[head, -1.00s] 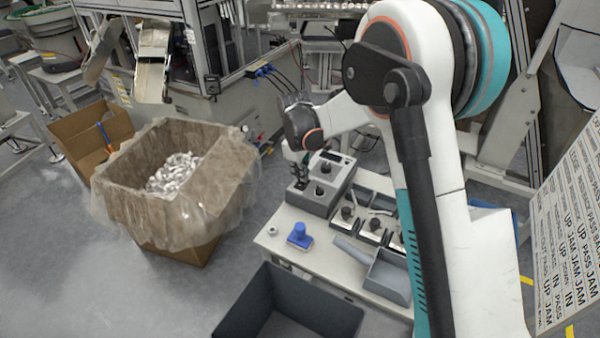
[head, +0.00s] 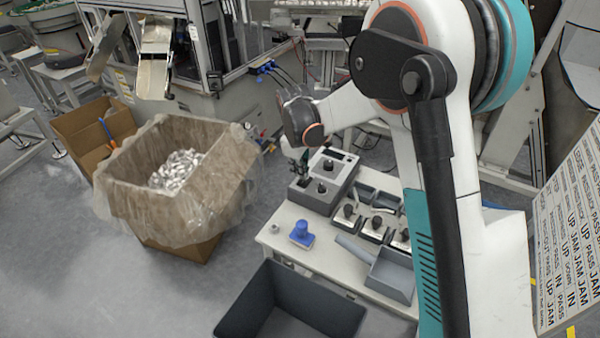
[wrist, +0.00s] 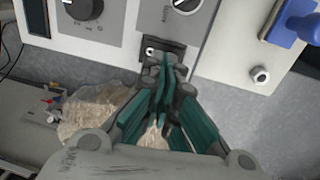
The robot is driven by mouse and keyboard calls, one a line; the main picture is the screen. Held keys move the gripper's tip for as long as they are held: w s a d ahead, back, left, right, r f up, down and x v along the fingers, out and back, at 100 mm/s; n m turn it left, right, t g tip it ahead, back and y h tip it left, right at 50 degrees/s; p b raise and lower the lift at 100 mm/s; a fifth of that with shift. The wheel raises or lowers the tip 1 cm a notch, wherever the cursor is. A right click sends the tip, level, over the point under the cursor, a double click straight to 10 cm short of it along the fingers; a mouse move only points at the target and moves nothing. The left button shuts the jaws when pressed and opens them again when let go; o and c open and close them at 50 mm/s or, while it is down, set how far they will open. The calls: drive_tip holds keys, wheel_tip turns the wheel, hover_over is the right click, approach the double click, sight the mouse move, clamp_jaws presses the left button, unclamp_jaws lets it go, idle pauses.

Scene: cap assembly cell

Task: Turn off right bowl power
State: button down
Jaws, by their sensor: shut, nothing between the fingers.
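A grey control box (head: 325,181) with dark round knobs stands at the far left end of the white table in the head view. In the wrist view, its light panel (wrist: 130,22) shows a black knob (wrist: 83,9) and a second dial (wrist: 187,4). Beside them, near the panel edge, is a small black rocker-like switch (wrist: 151,51). My gripper (wrist: 164,68) is shut and empty, its green fingertips right at this switch and partly covering it. I cannot tell whether they touch it, nor the switch's position. My gripper (head: 302,172) also shows above the box in the head view.
A blue-handled stamp-like tool (head: 301,234) and a metal nut (head: 275,228) lie in front of the box. A grey scoop-like tray (head: 390,277) and small bins are to the right. A lined carton (head: 128,200) of shiny parts stands left.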

sight(299, 182)
wheel_tip(299, 182, up, 11)
drive_tip(key=s, duration=0.1)
drive_tip(key=shift+a+f, duration=0.15)
drive_tip(key=shift+a, duration=0.2)
drive_tip(key=s+d+r+m+t, duration=0.1)
drive_tip(key=s+d+r+m, duration=0.2)
drive_tip(key=s+d+r, duration=0.35)
drive_tip(key=s+d+r+m+t, duration=0.2)
drive_tip(key=s+d+r+m, duration=0.15)
drive_tip(key=s, duration=0.55)
drive_tip(key=s+d+f+m+t, duration=0.1)
drive_tip(key=s+d+m, duration=0.1)
drive_tip(key=s, duration=0.5)
drive_tip(key=s+d+f+m+t, duration=0.2)
drive_tip(key=s+d, duration=0.2)
drive_tip(key=s, duration=0.4)
drive_tip(key=shift+m+y, duration=0.35)
drive_tip(key=shift+y, duration=0.05)
idle(0.7)
